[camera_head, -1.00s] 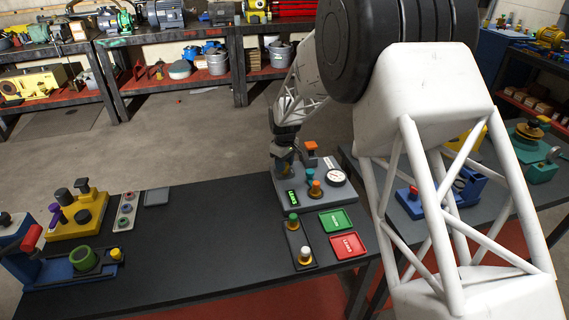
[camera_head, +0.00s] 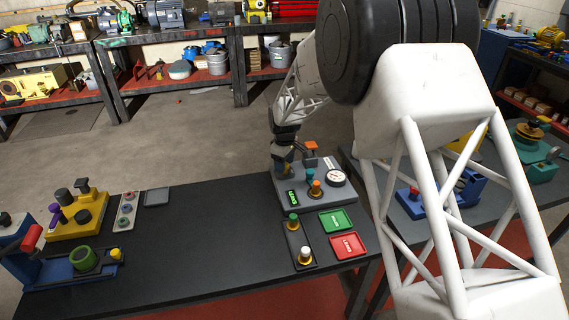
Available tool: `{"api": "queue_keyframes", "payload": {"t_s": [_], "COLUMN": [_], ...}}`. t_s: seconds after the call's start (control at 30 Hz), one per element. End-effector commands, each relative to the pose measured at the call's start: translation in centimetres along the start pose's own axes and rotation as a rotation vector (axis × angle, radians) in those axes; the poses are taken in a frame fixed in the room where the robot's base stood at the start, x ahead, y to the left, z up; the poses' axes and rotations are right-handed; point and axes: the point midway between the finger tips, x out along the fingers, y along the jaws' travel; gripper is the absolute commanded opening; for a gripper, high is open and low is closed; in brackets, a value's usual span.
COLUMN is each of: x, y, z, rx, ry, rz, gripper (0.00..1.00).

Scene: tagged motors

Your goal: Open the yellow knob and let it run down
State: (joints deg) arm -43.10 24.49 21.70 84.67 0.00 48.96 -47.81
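A grey panel (camera_head: 340,197) on the dark table carries a green-lit display (camera_head: 292,199), a round white gauge (camera_head: 336,178), an orange knob (camera_head: 316,188) and a teal knob (camera_head: 310,175). My gripper (camera_head: 284,170) points down at the panel's back left corner. A small yellowish part shows at its fingertips; I cannot tell whether it is the yellow knob or whether the fingers touch it. The fingers are too small and dark to show open or shut. An orange-topped part (camera_head: 311,147) stands just right of my gripper.
A green tray (camera_head: 335,221) and a red tray (camera_head: 347,246) lie in front of the panel. Left of them is a dark strip (camera_head: 299,243) with green and white-topped knobs. Yellow (camera_head: 78,228) and blue (camera_head: 60,270) fixtures stand at the table's left. The middle is clear.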

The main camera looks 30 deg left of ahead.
Motion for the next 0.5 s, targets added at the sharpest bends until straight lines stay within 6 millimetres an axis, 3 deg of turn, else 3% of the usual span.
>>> {"api": "queue_keyframes", "payload": {"t_s": [0.5], "x": [-0.65], "y": [-0.03], "z": [0.06], "rx": [0.001], "ry": [-0.001], "rz": [-0.001], "gripper": [0.61]}}
